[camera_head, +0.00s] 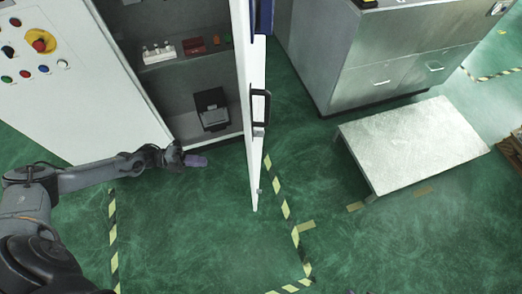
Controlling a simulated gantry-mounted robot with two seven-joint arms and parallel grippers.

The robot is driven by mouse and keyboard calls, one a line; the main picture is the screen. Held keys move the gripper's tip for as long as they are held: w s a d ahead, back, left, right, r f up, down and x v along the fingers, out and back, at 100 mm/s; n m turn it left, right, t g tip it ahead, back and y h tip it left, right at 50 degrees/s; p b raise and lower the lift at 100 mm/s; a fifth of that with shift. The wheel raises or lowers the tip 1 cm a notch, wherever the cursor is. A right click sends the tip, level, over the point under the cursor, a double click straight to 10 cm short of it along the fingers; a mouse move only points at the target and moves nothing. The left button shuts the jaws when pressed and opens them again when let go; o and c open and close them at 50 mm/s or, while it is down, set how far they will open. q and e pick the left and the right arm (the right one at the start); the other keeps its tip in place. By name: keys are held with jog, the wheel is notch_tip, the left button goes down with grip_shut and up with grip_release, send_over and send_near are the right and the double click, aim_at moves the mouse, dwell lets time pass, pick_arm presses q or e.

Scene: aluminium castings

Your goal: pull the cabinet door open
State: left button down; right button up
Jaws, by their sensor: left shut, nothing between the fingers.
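The white cabinet door (247,110) stands wide open, seen nearly edge-on, its free end pointing toward me. Its black handle (266,106) is on the door's right-hand face. The open cabinet shows grey shelves (195,82) with small items on them. My left gripper (203,161) is shut and empty, in front of the cabinet's lower opening and to the left of the door, apart from the handle. My right gripper is not in view.
A control panel with an emergency stop button (39,45) is at the left. A metal machine (385,60) and a low light-topped platform (410,143) stand to the right. Striped tape (284,212) marks the green floor, which is clear in front of the cabinet.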

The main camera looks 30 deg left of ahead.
pick_arm(q)
jog(key=w+a+r+m+b, duration=0.2)
jog(key=w+a+r, duration=0.25)
jog(key=w, duration=0.25)
jog(key=r+p+x, duration=0.1)
jog(key=p+x, duration=0.2)
jog(key=x, duration=1.1)
jog(key=shift+w+d+r, duration=0.15)
jog(key=shift+w, duration=0.05)
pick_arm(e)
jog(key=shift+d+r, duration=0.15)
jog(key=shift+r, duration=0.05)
pick_arm(q)
jog(key=shift+d, duration=0.1)
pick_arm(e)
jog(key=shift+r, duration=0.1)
